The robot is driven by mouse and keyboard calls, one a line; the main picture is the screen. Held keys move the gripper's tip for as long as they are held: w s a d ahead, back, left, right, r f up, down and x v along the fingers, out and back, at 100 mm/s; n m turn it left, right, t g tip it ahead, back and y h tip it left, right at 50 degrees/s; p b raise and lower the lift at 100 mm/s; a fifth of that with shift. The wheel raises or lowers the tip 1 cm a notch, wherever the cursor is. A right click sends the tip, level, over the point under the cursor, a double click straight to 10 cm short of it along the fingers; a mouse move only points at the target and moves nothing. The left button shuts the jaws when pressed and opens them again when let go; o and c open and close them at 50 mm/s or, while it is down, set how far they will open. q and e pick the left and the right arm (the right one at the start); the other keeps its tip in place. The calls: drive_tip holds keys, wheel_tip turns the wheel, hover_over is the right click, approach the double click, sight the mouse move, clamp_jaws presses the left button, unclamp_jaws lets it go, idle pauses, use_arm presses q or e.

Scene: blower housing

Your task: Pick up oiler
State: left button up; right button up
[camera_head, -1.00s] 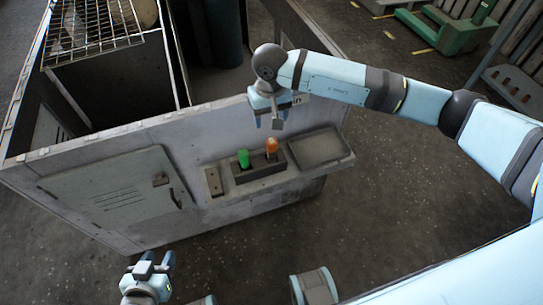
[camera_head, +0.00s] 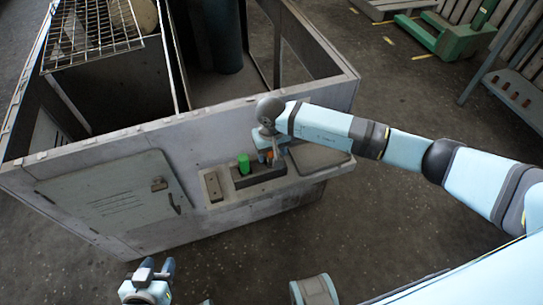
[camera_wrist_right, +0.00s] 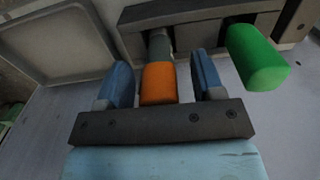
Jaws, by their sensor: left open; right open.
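An orange cylinder with a grey neck (camera_wrist_right: 158,82), which looks like the oiler, sits in a dark holder (camera_wrist_right: 205,28) on the housing's front ledge. In the head view the holder (camera_head: 258,177) shows, but my right gripper (camera_head: 272,153) mostly hides the orange cylinder. In the right wrist view my right gripper (camera_wrist_right: 162,72) is open, with one blue finger on each side of the orange cylinder and gaps showing. A green cylinder (camera_head: 243,163) stands beside it in the same holder. My left gripper (camera_head: 154,268) is open and empty at the lower left, away from the housing.
The grey housing (camera_head: 100,160) has a closed door panel (camera_head: 115,195) and an open top with a wire rack (camera_head: 92,35). A shallow tray (camera_head: 317,159) lies right of the holder. A green stand (camera_head: 440,40) is on the floor at the back right.

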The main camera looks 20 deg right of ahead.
drive_tip(key=shift+f, duration=0.2)
drive_tip(key=c, duration=1.1)
drive_tip(key=shift+r, duration=0.15)
wheel_tip(320, 180, up, 20)
drive_tip(key=p, duration=0.1)
